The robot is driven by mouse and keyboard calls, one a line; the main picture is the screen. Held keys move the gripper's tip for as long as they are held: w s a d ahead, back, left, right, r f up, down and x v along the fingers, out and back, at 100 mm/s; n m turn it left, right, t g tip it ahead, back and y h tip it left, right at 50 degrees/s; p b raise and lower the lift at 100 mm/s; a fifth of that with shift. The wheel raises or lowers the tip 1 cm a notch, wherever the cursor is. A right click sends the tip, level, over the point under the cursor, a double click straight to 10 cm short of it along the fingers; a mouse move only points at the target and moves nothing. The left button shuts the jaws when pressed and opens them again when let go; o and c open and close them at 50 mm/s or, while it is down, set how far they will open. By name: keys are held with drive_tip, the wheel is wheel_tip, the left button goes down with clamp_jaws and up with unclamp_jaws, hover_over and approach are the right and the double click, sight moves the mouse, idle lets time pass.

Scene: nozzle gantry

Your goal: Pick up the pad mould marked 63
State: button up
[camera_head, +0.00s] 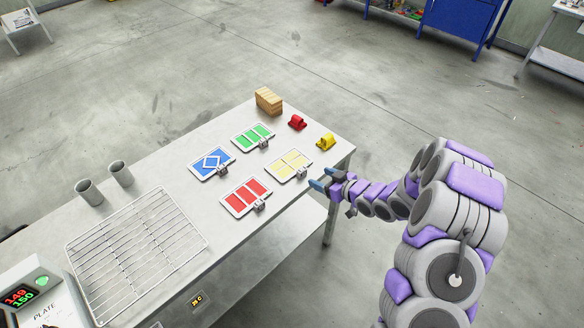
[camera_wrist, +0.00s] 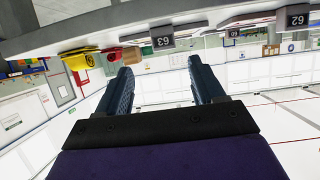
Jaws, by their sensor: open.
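In the wrist view, which is upside down, a dark tag reading 63 (camera_wrist: 162,41) hangs at the table edge, just beyond the fingers. By its place, it seems to belong to the yellow pad mould (camera_head: 289,165), the one nearest my gripper in the head view. That mould lies flat, with a small grey block (camera_head: 303,173) at its front right corner. My gripper (camera_head: 318,186) is open and empty, beside the table's right edge, apart from the mould. Its two blue fingers (camera_wrist: 163,88) show spread in the wrist view. Tag numbers are unreadable in the head view.
Red (camera_head: 246,196), green (camera_head: 253,136) and blue (camera_head: 212,162) moulds lie close by. Another wrist-view tag reads 62 (camera_wrist: 297,20). A yellow piece (camera_head: 326,141), a red piece (camera_head: 297,122) and a wooden block (camera_head: 268,101) stand behind. A wire rack (camera_head: 137,250) lies left.

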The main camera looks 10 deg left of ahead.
sight(303, 171)
drive_tip(key=x, duration=0.4)
drive_tip(key=shift+s+a+b, duration=0.2)
drive_tip(key=shift+a+b, duration=0.05)
drive_tip(key=shift+b, duration=0.05)
drive_tip(key=shift+b+x, duration=0.65)
drive_tip(key=shift+x, duration=1.65)
drive_tip(key=shift+r, duration=0.2)
drive_tip(key=shift+c, duration=0.3)
clamp_jaws()
